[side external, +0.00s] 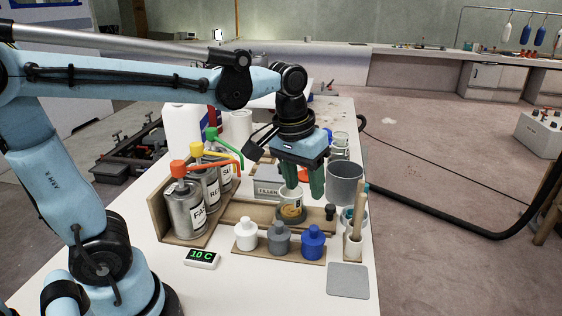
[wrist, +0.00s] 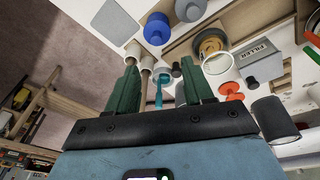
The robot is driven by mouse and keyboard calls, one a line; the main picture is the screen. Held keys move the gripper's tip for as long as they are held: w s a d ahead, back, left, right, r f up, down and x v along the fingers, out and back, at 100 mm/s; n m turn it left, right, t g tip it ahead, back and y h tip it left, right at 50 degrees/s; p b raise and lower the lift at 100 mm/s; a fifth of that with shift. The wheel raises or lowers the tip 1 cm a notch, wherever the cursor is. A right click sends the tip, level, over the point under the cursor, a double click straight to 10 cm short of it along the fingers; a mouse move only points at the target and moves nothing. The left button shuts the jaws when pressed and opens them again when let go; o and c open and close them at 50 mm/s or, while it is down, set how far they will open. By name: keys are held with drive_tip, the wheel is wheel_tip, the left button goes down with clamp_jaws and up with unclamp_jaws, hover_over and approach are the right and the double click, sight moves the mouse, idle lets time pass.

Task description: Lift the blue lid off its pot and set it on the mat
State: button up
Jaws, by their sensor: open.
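The blue lid (side external: 313,232) sits on its pot (side external: 312,250), at the right end of a row of three lidded pots on a wooden board. The blue lid also shows near the top of the wrist view (wrist: 157,28). The mat (side external: 348,281) is a flat grey square on the table, in front and to the right of the blue pot; it is bare in the wrist view (wrist: 115,22). My gripper (side external: 304,190) is open and empty, with green fingers pointing down. It is above and behind the pot row, apart from the blue lid; it shows in the wrist view (wrist: 160,70).
A white lid (side external: 245,230) and a grey lid (side external: 279,232) top the neighbouring pots. A cup with tan contents (side external: 291,210) stands near my fingers. A brush holder (side external: 353,246) with upright handles stands right of the blue pot. A grey cup (side external: 345,182) and labelled cans (side external: 184,212) are nearby.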

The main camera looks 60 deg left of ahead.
sight(314, 227)
drive_tip(key=shift+w+d+f+n+g, duration=0.15)
drive_tip(key=shift+w+f+n+g, duration=0.2)
drive_tip(key=shift+f, duration=1.6)
drive_tip(key=shift+w+d+f+n+g, duration=0.15)
drive_tip(key=shift+w+f+g, duration=0.35)
drive_tip(key=shift+f, duration=1.5)
drive_tip(key=shift+w+d+f+n+g, duration=0.1)
drive_tip(key=shift+w+f+n+g, duration=0.35)
drive_tip(key=shift+f, duration=1.5)
drive_tip(key=shift+w, duration=0.1)
clamp_jaws()
